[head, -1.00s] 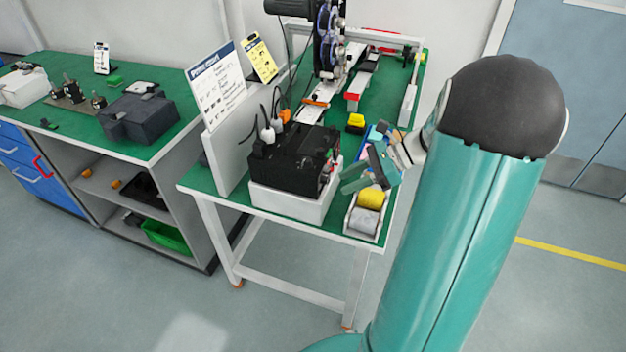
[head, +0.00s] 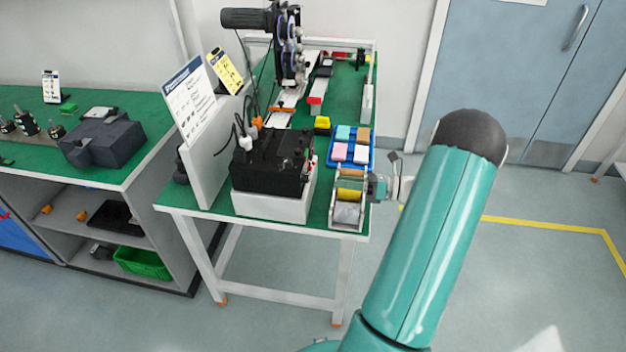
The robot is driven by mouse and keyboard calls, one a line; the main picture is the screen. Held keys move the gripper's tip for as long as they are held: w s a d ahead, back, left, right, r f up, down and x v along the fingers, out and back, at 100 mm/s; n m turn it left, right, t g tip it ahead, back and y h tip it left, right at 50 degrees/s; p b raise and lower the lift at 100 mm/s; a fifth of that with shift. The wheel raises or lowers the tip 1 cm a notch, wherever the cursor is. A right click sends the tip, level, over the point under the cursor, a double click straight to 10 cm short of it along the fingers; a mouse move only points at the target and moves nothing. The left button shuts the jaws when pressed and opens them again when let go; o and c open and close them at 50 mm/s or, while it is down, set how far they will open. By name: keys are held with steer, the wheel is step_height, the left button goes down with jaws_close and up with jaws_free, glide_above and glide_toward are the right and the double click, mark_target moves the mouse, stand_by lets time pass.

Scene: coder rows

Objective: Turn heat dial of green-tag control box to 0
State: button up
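A black control box (head: 265,162) stands on a white base (head: 268,205) on the green-topped table. I cannot make out a green tag on it, nor a heat dial or its setting. Small dark details show on its right side (head: 306,168). My gripper (head: 376,188) is at the table's right edge, right of the box and apart from it. It is beside a white holder with yellow and grey rolls (head: 349,200). The fingers are small and partly hidden, so their opening is unclear.
A blue tray (head: 331,163) with coloured blocks lies behind the rolls. A white sign board (head: 205,160) stands left of the box. A reel machine (head: 288,45) stands at the back. Another bench (head: 130,170) is at the left. Floor is clear at the right.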

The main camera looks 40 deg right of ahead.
mark_target(306, 178)
steer(key=x, duration=0.8)
steer(key=shift+w+a, duration=0.2)
steer(key=shift+a, duration=0.05)
steer(key=shift+c, duration=0.4)
steer(key=c, duration=0.6)
